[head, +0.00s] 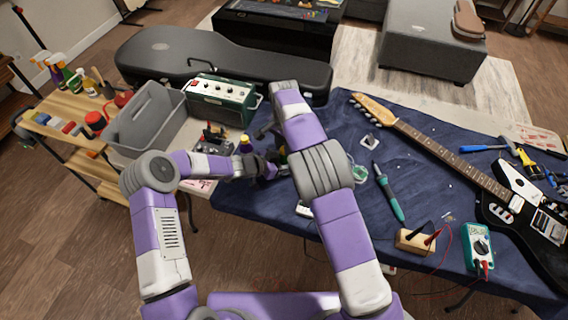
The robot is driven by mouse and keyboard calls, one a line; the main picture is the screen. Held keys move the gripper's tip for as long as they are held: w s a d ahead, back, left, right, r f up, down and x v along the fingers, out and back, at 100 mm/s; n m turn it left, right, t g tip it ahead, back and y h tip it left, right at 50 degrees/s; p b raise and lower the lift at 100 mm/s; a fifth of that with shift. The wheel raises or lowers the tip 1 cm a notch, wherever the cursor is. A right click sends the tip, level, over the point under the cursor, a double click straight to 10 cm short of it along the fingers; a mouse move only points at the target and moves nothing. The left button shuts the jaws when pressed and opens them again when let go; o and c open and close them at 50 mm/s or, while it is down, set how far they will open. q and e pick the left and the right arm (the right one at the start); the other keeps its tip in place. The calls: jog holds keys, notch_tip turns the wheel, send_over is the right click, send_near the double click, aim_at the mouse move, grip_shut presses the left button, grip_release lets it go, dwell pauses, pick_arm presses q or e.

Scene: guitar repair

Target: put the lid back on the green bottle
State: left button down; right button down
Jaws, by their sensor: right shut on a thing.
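A small green and yellowish patch (283,157) shows between my two arms near the left end of the blue-covered table. It may be the green bottle, but most of it is hidden. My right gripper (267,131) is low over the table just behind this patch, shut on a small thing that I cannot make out. My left gripper (268,168) reaches in from the left, close beside the patch. Its fingers are dark and partly covered, so I cannot tell whether they are open or touch anything. The lid cannot be made out.
A dark bottle with a yellow top (245,144) stands behind my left wrist. A green amplifier (221,99), grey tote (146,122) and guitar case (215,55) are beyond. A black guitar (520,205), soldering iron (389,192) and multimeter (479,246) lie right.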

jog(key=c, duration=0.8)
grip_release()
notch_tip(320, 180, up, 12)
pick_arm(q)
jog(key=shift+c, duration=1.6)
grip_release()
jog(key=shift+p+v, duration=0.7)
jog(key=shift+v, duration=3.1)
pick_arm(e)
jog(key=shift+r, duration=0.75)
